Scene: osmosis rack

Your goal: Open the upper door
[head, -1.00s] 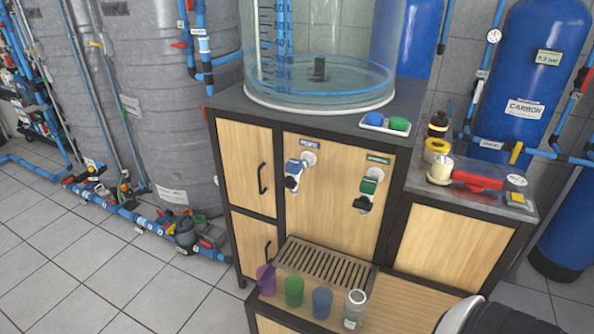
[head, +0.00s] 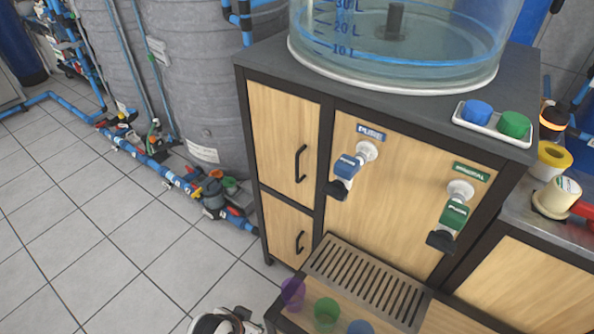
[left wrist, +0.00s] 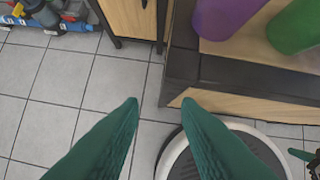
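The upper door (head: 278,130) is a light wood panel in a dark frame at the cabinet's left. It is shut, and its black vertical bar handle (head: 300,163) is on its right side. The lower door (head: 283,225) below is shut too, with a similar handle (head: 299,242). My left gripper (left wrist: 160,101) shows in the left wrist view as two green fingers spread apart, with nothing between them. It is over the floor in front of the cabinet, apart from both doors.
A shelf carries a purple cup (head: 293,293), a green cup (head: 326,314) and a blue cup (head: 361,327) beside the slatted drain grate (head: 365,280). The blue tap (head: 349,167) juts out right of the upper door. Floor to the left is clear up to the blue pipes (head: 165,174).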

